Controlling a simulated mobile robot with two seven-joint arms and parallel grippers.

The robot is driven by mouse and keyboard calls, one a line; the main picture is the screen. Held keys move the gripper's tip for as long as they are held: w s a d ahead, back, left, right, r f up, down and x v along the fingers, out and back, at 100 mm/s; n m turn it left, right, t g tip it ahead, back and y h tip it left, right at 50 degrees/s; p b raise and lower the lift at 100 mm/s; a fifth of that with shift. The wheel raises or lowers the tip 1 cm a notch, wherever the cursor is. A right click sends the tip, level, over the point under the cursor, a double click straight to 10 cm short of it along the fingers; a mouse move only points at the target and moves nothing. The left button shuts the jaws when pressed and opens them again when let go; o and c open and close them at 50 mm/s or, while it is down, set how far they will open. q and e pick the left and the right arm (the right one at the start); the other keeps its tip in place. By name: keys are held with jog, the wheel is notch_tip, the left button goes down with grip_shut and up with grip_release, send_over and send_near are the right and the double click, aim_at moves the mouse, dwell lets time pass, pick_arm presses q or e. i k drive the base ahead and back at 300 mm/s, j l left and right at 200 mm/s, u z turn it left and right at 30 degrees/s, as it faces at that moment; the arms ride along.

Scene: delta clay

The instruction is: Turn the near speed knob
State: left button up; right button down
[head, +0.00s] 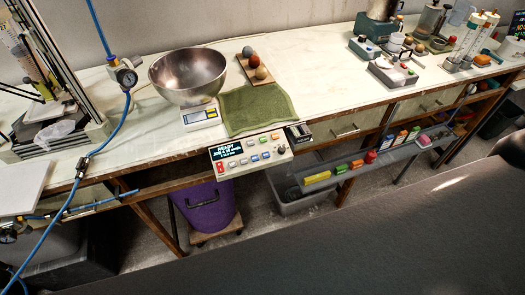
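A control panel (250,154) at the bench's front edge has a lit screen reading READY and several coloured buttons. Neither of my grippers is in view, and nothing is seen touching the devices or the panel.
A steel bowl (188,76) sits on a white scale (201,115) beside a green cloth (257,108). Blue hoses (127,118) and a metal frame stand at the left. A grey rail (328,178) with coloured items runs along the bench front. The bench middle (317,72) is clear.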

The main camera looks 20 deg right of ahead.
aim_at(281, 149)
jog(key=k+l, duration=0.15)
jog(key=k, duration=0.4)
jog(key=z, duration=1.6)
